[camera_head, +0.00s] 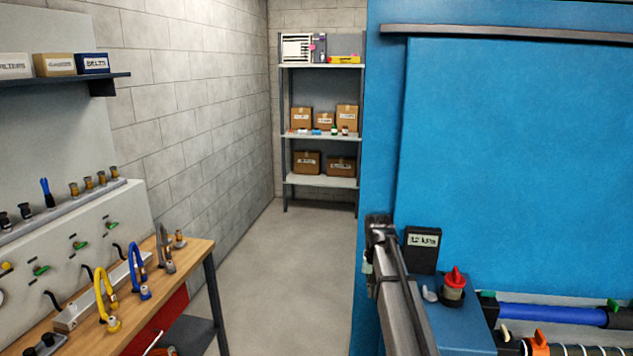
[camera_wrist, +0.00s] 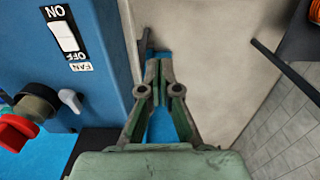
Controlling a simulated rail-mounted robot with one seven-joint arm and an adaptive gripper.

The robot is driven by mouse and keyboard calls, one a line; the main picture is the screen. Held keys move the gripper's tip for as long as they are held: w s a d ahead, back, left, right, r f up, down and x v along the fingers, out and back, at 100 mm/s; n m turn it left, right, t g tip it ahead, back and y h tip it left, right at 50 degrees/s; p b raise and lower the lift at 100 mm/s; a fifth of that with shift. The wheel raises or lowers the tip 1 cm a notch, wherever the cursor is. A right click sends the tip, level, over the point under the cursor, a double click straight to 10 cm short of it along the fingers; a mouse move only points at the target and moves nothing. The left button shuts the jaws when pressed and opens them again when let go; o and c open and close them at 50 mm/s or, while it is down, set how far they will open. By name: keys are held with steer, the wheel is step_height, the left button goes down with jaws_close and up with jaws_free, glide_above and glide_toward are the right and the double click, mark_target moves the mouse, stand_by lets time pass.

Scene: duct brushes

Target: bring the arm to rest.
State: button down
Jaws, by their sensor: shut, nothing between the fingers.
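My gripper (camera_wrist: 158,78) is in the middle of the wrist view, its two grey-green fingers together and nothing held between them. In the head view, a grey part of my arm rises at the lower right, in front of the blue machine. To the left of the gripper in the wrist view is a blue panel (camera_wrist: 105,95) with a white fan switch (camera_wrist: 65,36) marked ON and OFF. A red knob (camera_wrist: 18,130) sits at the lower left of that view. The fingers appear apart from the switch and the knob.
A big blue cabinet (camera_head: 515,160) fills the right, with a small display box (camera_head: 422,238) and a red-topped knob (camera_head: 454,282) below. A wooden workbench (camera_head: 190,252) with coloured hoses stands at left. Shelves (camera_head: 320,135) with boxes stand far back. The aisle floor (camera_head: 285,270) is clear.

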steer(key=s+f+n+b, duration=0.1)
steer(key=s+f, duration=0.6)
steer(key=f, duration=0.4)
steer(key=s+f+g, duration=0.1)
steer(key=s+f, duration=0.6)
steer(key=f, duration=0.3)
steer(key=s+f+n+b, duration=0.1)
steer(key=s+f, duration=0.6)
steer(key=f, duration=0.4)
steer(key=s+f+g+b, duration=0.1)
steer(key=s+f, duration=0.5)
steer(key=s, duration=0.6)
steer(key=s+f+g, duration=0.3)
steer(key=s+f, duration=0.3)
steer(key=s, duration=0.7)
steer(key=s+f+g+b, duration=0.1)
steer(key=s+f, duration=0.5)
steer(key=s, duration=0.6)
steer(key=shift+s+d+f+g+b, duration=0.15)
steer(key=shift+s+f+g+b, duration=0.1)
steer(key=shift+g+b, duration=0.15)
